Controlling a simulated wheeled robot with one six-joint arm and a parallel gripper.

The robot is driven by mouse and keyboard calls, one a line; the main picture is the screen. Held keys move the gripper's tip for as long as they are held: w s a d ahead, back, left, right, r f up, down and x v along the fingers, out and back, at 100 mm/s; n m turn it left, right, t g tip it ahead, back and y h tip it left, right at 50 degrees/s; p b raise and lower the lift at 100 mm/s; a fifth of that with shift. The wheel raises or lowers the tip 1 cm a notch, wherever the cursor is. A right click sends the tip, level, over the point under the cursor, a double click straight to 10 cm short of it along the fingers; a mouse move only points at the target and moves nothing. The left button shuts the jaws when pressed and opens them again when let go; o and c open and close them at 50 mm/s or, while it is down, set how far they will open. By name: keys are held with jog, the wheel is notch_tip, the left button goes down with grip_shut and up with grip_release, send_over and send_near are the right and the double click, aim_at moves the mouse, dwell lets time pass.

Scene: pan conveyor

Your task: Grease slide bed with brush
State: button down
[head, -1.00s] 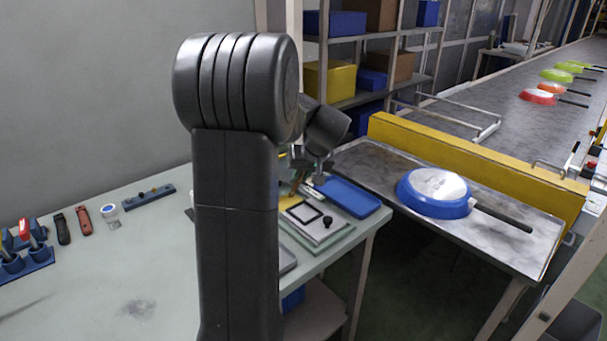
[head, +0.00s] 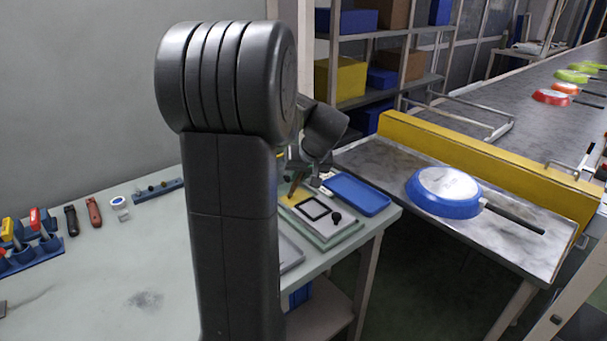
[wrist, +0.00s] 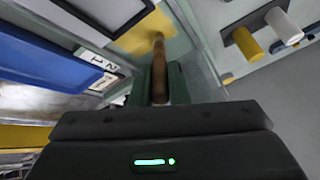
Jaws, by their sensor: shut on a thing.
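The brush has a brown wooden handle (wrist: 159,72) and points away from my gripper (wrist: 158,88) in the wrist view. My gripper is shut on this handle. The brush's far end reaches a yellow patch (wrist: 140,36); whether it touches cannot be told. In the head view the brush (head: 294,187) shows small and orange-brown beside my arm, over the fixture at the bench's right end. That fixture has a pale plate with a black square outline (head: 314,209) and a black knob. Which part is the slide bed is not clear. My arm hides part of it.
A blue tray (head: 357,194) lies just right of the fixture. A blue pan (head: 444,192) rests on the metal table beyond, before a yellow barrier (head: 480,165). Tools and a blue holder (head: 30,256) stand at the bench's left. The bench's (head: 110,285) middle is mostly clear.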

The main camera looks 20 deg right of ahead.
jog(key=d, duration=0.1)
jog(key=w+d, duration=0.1)
jog(key=d, duration=0.2)
jog(key=shift+w+d+p, duration=0.3)
jog(key=shift+w+d, duration=0.05)
dwell(1.8)
jog(key=shift+r, duration=0.15)
jog(key=shift+r+p, duration=0.4)
jog(key=shift+r, duration=0.1)
jog(key=shift+s, duration=0.15)
jog(key=shift+s+d+b, duration=0.2)
jog(key=shift+s, duration=0.35)
jog(key=shift+s+d+b, duration=0.15)
jog(key=shift+s+d, duration=0.05)
jog(key=shift+s, duration=0.35)
